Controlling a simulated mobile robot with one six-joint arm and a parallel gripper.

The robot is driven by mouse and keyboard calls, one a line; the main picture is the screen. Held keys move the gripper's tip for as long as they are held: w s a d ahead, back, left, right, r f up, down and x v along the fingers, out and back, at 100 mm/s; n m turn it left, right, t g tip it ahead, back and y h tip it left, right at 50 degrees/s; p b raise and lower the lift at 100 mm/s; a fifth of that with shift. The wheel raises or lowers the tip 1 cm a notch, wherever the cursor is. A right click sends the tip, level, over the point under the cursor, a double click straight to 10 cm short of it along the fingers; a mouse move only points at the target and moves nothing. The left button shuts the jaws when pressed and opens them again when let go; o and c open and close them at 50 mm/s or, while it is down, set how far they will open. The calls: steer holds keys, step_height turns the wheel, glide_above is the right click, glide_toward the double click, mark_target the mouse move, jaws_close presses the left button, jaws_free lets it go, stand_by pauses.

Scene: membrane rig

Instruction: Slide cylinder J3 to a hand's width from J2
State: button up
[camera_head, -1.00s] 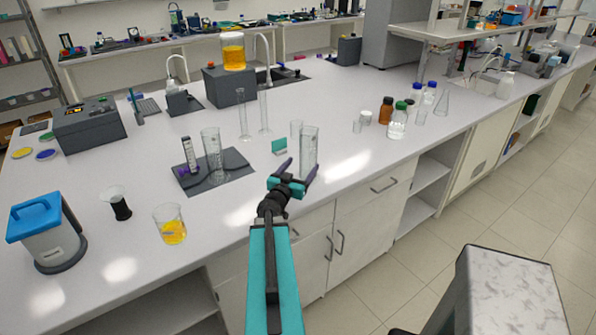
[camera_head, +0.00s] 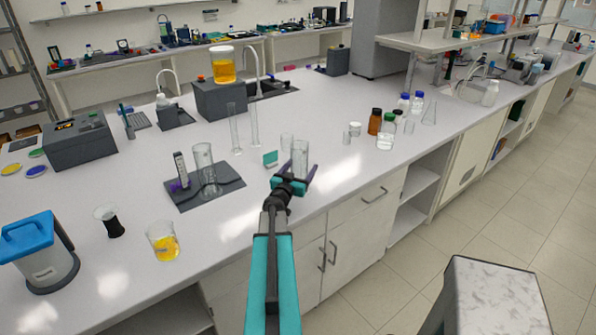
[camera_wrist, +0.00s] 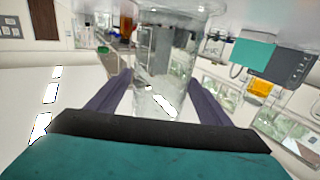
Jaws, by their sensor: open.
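A clear glass cylinder (camera_head: 299,158) stands upright near the bench's front edge. My gripper (camera_head: 296,176) is open at its near side, low down. In the wrist view the glass cylinder (camera_wrist: 160,65) shows between the two purple fingers of my gripper (camera_wrist: 163,88), with space visible beside each finger. Two slim cylinders (camera_head: 235,128) and (camera_head: 254,126) stand farther back to the left. A wider cylinder (camera_head: 204,166) stands on a dark mat at the left. No J2 or J3 label is readable, so I cannot tell which cylinder is which.
A small glass vessel (camera_head: 287,143) stands just behind the cylinder, and a teal card (camera_head: 270,158) to its left. The dark mat (camera_head: 229,184) and a beaker of yellow liquid (camera_head: 162,243) are farther left. Bottles (camera_head: 386,133) stand right. Bench between card and mat is clear.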

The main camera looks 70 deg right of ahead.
steer(key=shift+d, duration=0.8)
steer(key=c, duration=1.4)
steer(key=shift+w, duration=0.1)
steer(key=shift+w+a+p, duration=0.3)
steer(key=shift+w+p, duration=0.35)
steer(key=shift+w, duration=0.25)
steer(key=shift+w+a+p, duration=0.35)
steer(key=shift+w+p, duration=0.3)
steer(key=shift+w, duration=0.3)
steer(key=shift+w+a+p, duration=0.3)
steer(key=shift+w+p, duration=0.35)
steer(key=shift+w, duration=0.25)
steer(key=shift+w, duration=0.2)
steer(key=shift+w+a+p, duration=0.2)
steer(key=shift+w+a, duration=0.1)
steer(key=shift+w, duration=0.6)
steer(key=shift+w+a+p, duration=0.15)
steer(key=shift+w+a, duration=0.2)
steer(key=shift+w, duration=0.5)
steer(key=shift+w+a+p, duration=0.2)
steer(key=shift+w+a, duration=0.1)
steer(key=shift+w, duration=0.6)
